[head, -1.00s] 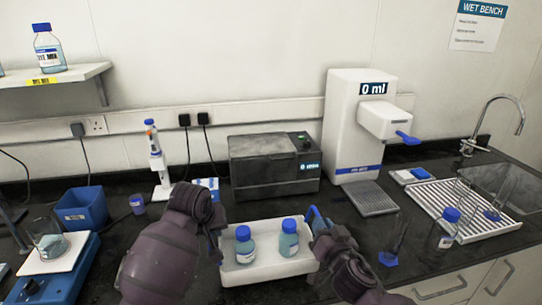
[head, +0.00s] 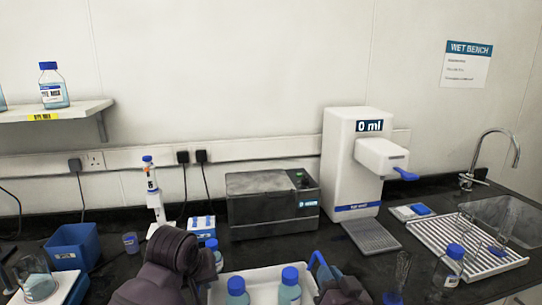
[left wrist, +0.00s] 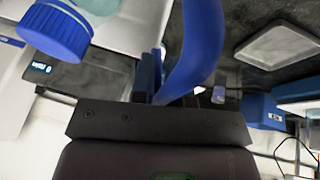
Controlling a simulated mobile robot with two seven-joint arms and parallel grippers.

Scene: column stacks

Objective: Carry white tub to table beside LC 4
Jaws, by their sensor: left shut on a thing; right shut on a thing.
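The white tub (head: 262,274) is at the bottom edge of the head view, its front cut off. Two blue-capped bottles, a left one (head: 237,290) and a right one (head: 289,288), stand in it. My left gripper (head: 212,282) is at the tub's left end, its fingers mostly hidden by my arm. The left wrist view shows it shut on the tub's blue handle (left wrist: 197,45), with a blue bottle cap (left wrist: 57,30) close by. My right gripper (head: 322,278) is shut on the blue handle at the right end. I cannot tell whether the tub touches the bench. No LC 4 label is visible.
Behind the tub stand a dark grey machine (head: 272,203) and a white dispenser (head: 350,165) reading 0 ml. A small bottle (head: 213,252) is near my left arm. A blue bin (head: 72,246) is left; glassware, a drying rack (head: 465,243) and a sink are right.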

